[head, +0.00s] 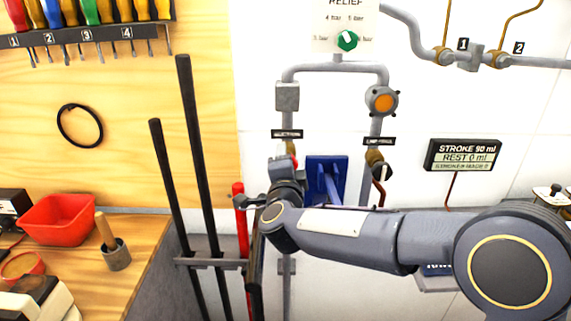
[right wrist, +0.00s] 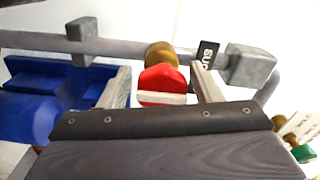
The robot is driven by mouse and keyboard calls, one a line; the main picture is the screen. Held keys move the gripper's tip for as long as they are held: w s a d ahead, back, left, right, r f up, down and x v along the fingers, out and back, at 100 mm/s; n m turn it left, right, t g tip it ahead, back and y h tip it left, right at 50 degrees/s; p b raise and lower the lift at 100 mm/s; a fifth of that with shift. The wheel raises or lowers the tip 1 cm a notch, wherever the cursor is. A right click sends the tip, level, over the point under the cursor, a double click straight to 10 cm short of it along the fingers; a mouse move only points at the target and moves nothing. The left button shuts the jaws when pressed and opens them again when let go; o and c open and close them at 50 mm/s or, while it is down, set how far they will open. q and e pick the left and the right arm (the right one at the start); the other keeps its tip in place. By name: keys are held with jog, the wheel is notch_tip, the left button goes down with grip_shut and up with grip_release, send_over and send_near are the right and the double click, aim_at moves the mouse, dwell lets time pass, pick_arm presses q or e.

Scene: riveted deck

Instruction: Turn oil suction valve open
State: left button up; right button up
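The suction valve shows in the right wrist view as a red knob (right wrist: 161,78) with a white bar across it, on a brass fitting (right wrist: 161,55) of a grey pipe. My right gripper (right wrist: 161,80) has one finger on each side of the knob, with narrow gaps seeming to remain, so it looks open around it. In the head view my right gripper (head: 283,178) is below the left pipe's dark label (head: 287,133) and hides most of the valve. Only a bit of red shows there. My left gripper is not in view.
A blue part (head: 328,180) sits right behind my right gripper. To the right are an orange-centred fitting (head: 382,101) and another valve (head: 381,172). Long black bars (head: 200,160) stand close on the left, and a red tray (head: 58,219) lies on the bench.

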jog(key=shift+o, duration=0.5)
jog(key=s+b, duration=0.1)
jog(key=s, duration=0.6)
jog(key=shift+s, duration=0.4)
